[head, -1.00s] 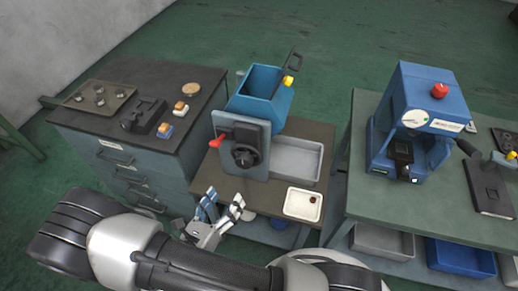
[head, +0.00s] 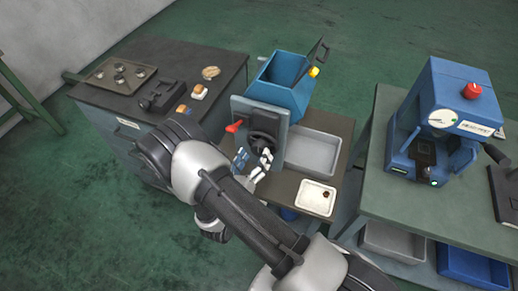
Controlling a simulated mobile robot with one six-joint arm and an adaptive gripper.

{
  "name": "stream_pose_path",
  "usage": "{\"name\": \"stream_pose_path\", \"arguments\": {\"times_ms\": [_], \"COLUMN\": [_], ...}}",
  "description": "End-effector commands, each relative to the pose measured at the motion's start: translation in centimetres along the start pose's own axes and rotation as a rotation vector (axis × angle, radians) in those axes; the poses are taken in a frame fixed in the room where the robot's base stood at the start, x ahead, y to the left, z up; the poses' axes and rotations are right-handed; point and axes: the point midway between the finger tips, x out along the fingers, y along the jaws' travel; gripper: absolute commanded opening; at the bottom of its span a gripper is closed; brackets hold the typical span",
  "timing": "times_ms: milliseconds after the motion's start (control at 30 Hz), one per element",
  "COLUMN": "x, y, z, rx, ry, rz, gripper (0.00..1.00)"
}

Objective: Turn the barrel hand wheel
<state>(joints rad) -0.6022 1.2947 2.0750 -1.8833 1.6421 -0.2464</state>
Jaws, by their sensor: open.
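The barrel hand wheel (head: 264,142) is a dark round wheel on the front of a grey plate below a blue hopper (head: 283,84). My gripper (head: 254,161) is open, with its fingers spread just in front of the wheel's lower part. The fingertips overlap the wheel's lower edge in the head view. I cannot tell whether they touch it. Part of the wheel's lower rim is hidden behind the fingers. A red lever (head: 234,127) sticks out at the left of the plate.
A grey bin (head: 313,150) and a white tray (head: 316,197) lie right of the machine. A dark cabinet (head: 215,65) with small parts stands to the left. A green table (head: 395,205) with a blue press (head: 436,115) stands to the right. A yellow-knobbed handle (head: 314,72) rises over the hopper.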

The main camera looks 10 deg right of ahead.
Motion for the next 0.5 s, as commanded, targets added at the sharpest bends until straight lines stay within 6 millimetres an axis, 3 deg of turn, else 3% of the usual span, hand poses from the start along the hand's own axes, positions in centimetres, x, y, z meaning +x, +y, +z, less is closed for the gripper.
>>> {"name": "stream_pose_path", "arguments": {"times_ms": [200,500], "x": [3.2,4.2], "y": [0.0,0.0], "z": [-0.1,0.0], "rx": [0.001,0.0], "ry": [0.001,-0.001], "rz": [-0.002,0.001], "gripper": [0.69,0.69]}}
